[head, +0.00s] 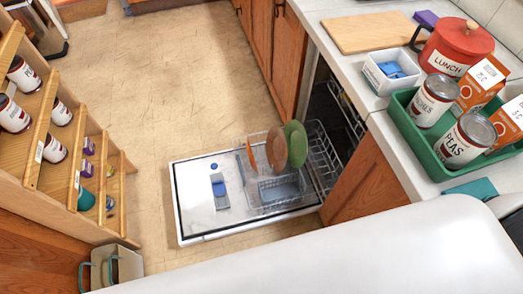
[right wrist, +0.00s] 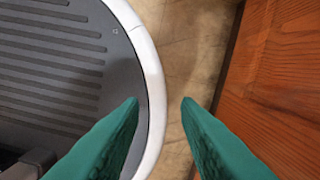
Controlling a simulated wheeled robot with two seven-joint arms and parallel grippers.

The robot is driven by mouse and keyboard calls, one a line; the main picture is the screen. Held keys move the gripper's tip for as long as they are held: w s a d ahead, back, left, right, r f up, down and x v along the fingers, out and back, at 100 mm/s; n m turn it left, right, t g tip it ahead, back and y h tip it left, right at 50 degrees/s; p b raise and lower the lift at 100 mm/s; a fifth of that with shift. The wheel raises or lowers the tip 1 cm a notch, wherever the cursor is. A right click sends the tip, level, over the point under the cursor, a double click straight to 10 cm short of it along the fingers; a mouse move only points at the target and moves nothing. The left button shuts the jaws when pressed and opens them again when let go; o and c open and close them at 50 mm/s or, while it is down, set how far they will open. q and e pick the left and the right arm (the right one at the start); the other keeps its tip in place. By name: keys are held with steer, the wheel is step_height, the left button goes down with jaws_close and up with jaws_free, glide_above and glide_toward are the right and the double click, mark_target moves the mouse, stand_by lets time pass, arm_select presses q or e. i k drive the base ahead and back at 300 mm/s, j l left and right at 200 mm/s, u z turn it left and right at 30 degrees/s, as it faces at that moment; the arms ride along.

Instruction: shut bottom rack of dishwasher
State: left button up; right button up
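The dishwasher door (head: 200,215) lies folded down flat over the floor, its inner face up. The bottom rack (head: 322,160) is pulled out over the door, with plates (head: 296,144) standing in it, green and orange-brown. The dark dishwasher opening (head: 345,115) is to the right, under the counter. In the right wrist view my right gripper (right wrist: 160,100) has its two green fingers apart with nothing between them, beside a wooden panel.
A counter (head: 390,110) on the right holds a green tray (head: 425,165) with cans and cartons, a red lunch pot (head: 458,45) and a cutting board (head: 370,32). A wooden shelf with cans (head: 45,150) stands on the left. The tiled floor (head: 160,80) between is clear.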

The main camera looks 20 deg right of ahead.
mark_target(240, 165)
steer(key=j+z, duration=0.35)
steer(key=k+j+z, duration=0.1)
steer(key=j+z, duration=0.15)
steer(key=z, duration=0.15)
